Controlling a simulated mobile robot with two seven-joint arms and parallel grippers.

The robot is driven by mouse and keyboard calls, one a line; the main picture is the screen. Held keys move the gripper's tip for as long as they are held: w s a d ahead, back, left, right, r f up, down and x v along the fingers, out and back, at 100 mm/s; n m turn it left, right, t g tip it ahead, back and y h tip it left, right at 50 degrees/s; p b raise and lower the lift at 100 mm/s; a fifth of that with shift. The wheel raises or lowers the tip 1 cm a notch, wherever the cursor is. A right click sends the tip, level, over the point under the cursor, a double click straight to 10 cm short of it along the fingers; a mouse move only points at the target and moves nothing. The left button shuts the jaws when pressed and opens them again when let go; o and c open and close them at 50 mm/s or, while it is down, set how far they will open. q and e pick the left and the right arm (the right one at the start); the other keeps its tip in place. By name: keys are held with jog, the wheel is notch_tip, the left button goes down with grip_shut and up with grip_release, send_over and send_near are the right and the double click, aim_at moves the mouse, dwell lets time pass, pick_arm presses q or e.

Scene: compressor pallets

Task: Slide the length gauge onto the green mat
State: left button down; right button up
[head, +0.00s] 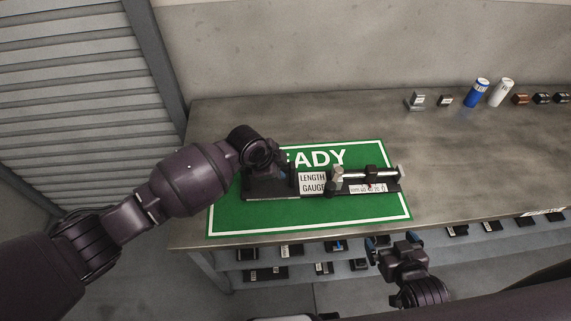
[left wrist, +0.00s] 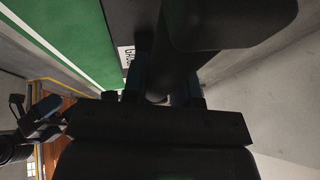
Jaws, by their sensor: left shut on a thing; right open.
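The length gauge (head: 350,187) is a long black fixture with a white label, a pale rod and a small scale. It lies on the green mat (head: 228,222), which has a white border and partly covered lettering ending in "ADY". My left gripper (head: 272,168) is at the gauge's left end, its fingers mostly hidden by my wrist. In the left wrist view the left gripper (left wrist: 166,78) is shut around a dark upright part of the gauge. My right gripper (head: 388,249) is open and empty, in front of the table's front edge.
On the grey table (head: 460,165), a blue can (head: 476,93), a white can (head: 501,92) and several small blocks stand at the back right. A shelf (head: 300,267) with small dark parts runs below the front edge.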

pick_arm(q)
jog(key=shift+a+f+p, duration=0.15)
jog(key=shift+a+p, duration=0.6)
jog(key=shift+a, duration=1.4)
jog(key=shift+s+a+f, duration=0.1)
jog(key=shift+a, duration=0.2)
jog(key=c, duration=0.8)
grip_release()
jog(key=shift+d, duration=0.1)
jog(key=shift+r, duration=0.2)
jog(key=shift+r, duration=0.25)
jog(key=v, duration=1.1)
jog(key=shift+a+r, duration=0.15)
jog(key=shift+a, duration=0.05)
